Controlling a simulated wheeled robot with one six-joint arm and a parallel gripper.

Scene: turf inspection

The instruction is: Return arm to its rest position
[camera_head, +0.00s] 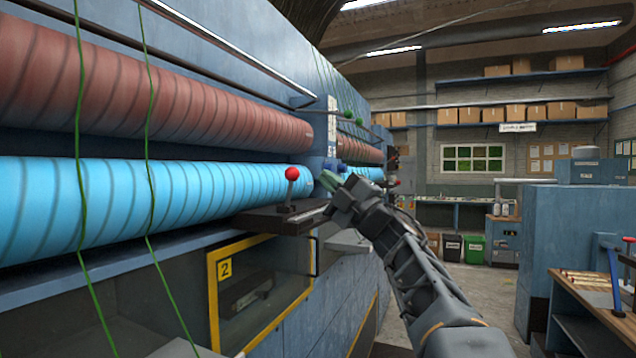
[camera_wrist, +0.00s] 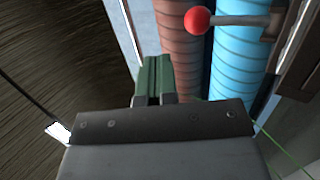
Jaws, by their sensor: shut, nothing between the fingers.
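My arm reaches up from the lower right of the head view, in front of the blue machine (camera_head: 345,268). My gripper (camera_head: 328,181) is at the arm's upper end, to the right of a lever with a red ball knob (camera_head: 292,174). In the wrist view my gripper (camera_wrist: 153,75) shows its green fingers side by side, shut and empty. The red knob (camera_wrist: 197,20) shows there above and right of the fingers, apart from them in the picture. I cannot tell the gap in depth between gripper and lever.
A red roller (camera_head: 150,90) and a light-blue roller (camera_head: 140,200) run along the machine at left, with green strands hanging in front. A yellow-framed window marked 2 (camera_head: 212,300) is below. A wooden bench (camera_head: 600,295) stands right. Floor shows in the aisle between.

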